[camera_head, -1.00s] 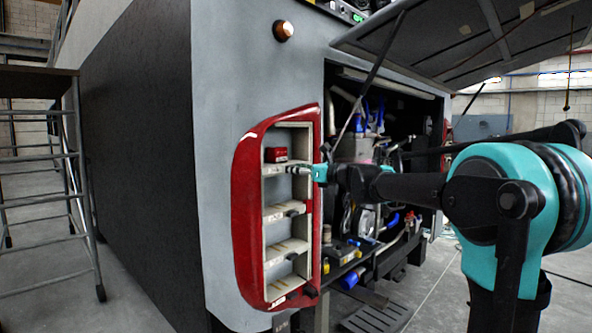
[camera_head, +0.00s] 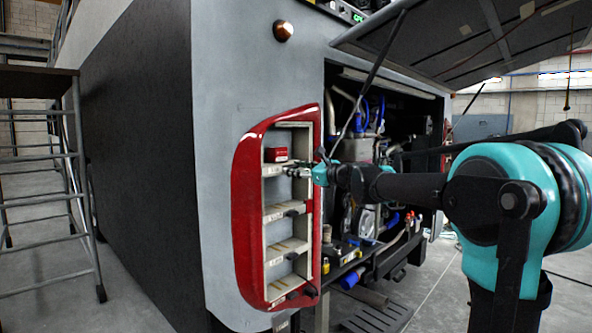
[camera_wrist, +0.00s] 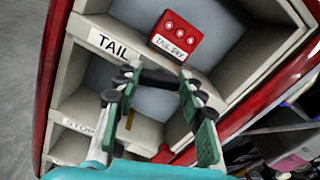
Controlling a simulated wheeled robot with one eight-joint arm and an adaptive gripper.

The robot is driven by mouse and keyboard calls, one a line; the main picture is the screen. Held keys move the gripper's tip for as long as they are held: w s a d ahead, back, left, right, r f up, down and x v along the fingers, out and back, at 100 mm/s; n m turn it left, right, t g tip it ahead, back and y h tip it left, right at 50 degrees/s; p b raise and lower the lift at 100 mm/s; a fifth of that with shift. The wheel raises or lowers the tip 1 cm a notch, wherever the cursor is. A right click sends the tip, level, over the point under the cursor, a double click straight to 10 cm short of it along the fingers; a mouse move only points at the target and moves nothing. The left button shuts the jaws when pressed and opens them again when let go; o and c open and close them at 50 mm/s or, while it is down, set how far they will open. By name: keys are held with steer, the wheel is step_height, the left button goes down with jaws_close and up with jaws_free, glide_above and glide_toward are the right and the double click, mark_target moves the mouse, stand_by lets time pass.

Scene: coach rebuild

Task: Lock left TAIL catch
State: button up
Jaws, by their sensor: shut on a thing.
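The TAIL bay is the top compartment of the red-framed lamp housing (camera_head: 248,220); its TAIL label (camera_wrist: 112,46) shows in the wrist view. A red module (camera_wrist: 177,34) marked TAIL with several round spots sits in this bay, and shows in the head view (camera_head: 276,154). A dark catch (camera_wrist: 160,79) lies across the bay's front lip. My gripper (camera_wrist: 158,88) has one finger at each end of this catch and is shut on it. In the head view my gripper (camera_head: 292,170) reaches the lip from the right. Whether the catch is locked cannot be told.
Lower bays, one with a STOP label (camera_wrist: 80,126), lie below and look empty of modules. The open engine bay (camera_head: 380,200) with hoses is to the right, under a raised hatch (camera_head: 460,40). A metal ladder (camera_head: 75,190) stands at the left.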

steer(key=n, duration=1.3)
steer(key=shift+s+a+f+n, duration=0.1)
steer(key=shift+s+f+n, duration=0.05)
steer(key=shift+n, duration=0.25)
stand_by(0.4)
steer(key=o, duration=1.2)
steer(key=shift+c, duration=0.2)
steer(key=v, duration=1.2)
steer(key=shift+f, duration=0.1)
